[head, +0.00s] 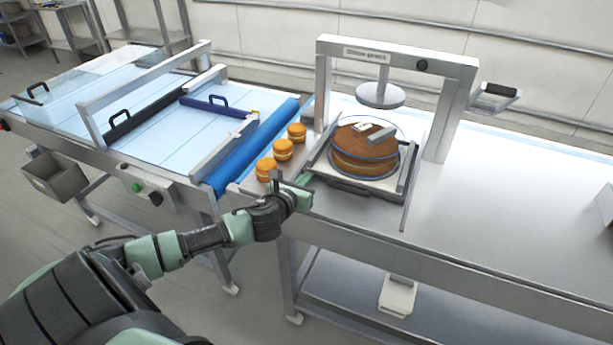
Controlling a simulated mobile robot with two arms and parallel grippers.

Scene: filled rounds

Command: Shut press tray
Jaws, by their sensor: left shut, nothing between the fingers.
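The press (470,68) is a grey metal frame standing on the steel table, with a round press plate (380,95) hanging from its top bar. The press tray (394,188) lies low at the frame and reaches out toward the front of the table. A round brown cake (352,160) inside a clear ring sits on the tray, below and a little in front of the plate. My left gripper (304,181) is shut and empty at the tray's front left corner; I cannot tell whether it touches the tray. My right gripper is not in view.
Several orange filled rounds (283,150) stand in a row left of the tray, close to my left gripper. A conveyor machine (150,125) with a blue belt adjoins on the left.

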